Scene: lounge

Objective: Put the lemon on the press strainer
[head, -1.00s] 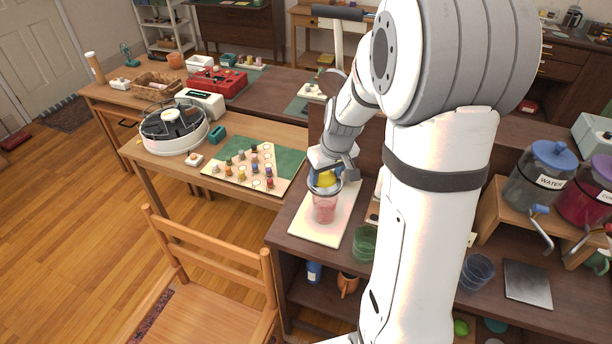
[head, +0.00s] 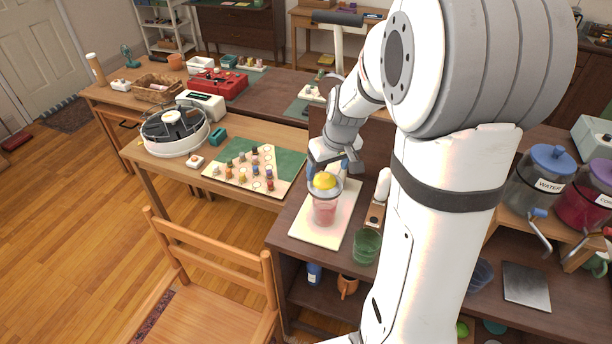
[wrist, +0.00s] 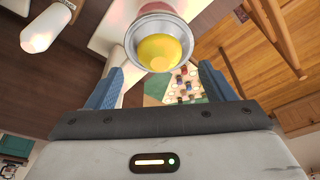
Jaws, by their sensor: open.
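The yellow lemon (head: 325,181) rests in the metal strainer (head: 312,190) on top of a clear cup with pink contents (head: 324,211). The cup stands upright on a pale board. In the wrist view the lemon (wrist: 160,51) sits inside the round grey strainer rim (wrist: 131,50). My gripper (wrist: 160,85) is open, its blue fingers apart and the lemon beyond their tips, not between them.
A green glass (head: 367,246) stands right of the pale board (head: 312,236). A white-handled item (head: 381,191) stands beside my arm. A board with small coloured pegs (head: 254,169) lies on the table to the left. A wooden chair (head: 209,270) is in front.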

